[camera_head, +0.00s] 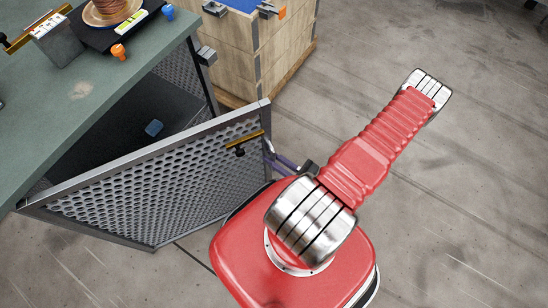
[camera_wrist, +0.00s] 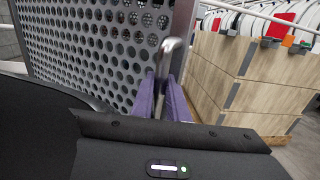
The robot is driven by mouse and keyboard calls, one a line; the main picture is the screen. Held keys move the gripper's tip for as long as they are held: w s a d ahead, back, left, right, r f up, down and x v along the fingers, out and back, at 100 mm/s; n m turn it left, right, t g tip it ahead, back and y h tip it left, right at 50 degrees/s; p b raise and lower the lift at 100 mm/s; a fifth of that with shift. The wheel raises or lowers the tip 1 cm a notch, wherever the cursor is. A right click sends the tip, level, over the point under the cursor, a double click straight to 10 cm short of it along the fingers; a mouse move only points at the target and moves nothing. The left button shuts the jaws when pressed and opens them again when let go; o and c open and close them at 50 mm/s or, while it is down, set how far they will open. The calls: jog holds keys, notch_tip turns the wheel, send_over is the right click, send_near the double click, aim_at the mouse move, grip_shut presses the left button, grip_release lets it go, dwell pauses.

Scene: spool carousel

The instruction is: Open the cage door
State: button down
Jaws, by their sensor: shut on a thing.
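The cage door (camera_head: 136,200) is a grey framed panel of perforated metal under the green bench top. In the head view it stands swung out from the cage opening, with the dark cage interior (camera_head: 110,120) showing behind it. Its mesh also fills the left of the wrist view (camera_wrist: 90,45). My gripper (camera_head: 277,157) is at the door's free edge, mostly hidden behind my red arm. In the wrist view its purple fingers (camera_wrist: 166,100) are shut on the metal door handle (camera_wrist: 169,58).
A small blue object (camera_head: 154,128) lies inside the cage. A wooden crate (camera_head: 250,45) stands beyond the door and also shows at right in the wrist view (camera_wrist: 245,85). The bench top (camera_head: 80,95) carries a spool (camera_head: 108,10). The concrete floor at right is clear.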

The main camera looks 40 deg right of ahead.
jog(key=c, duration=1.7)
grip_release()
jog(key=shift+s, duration=0.1)
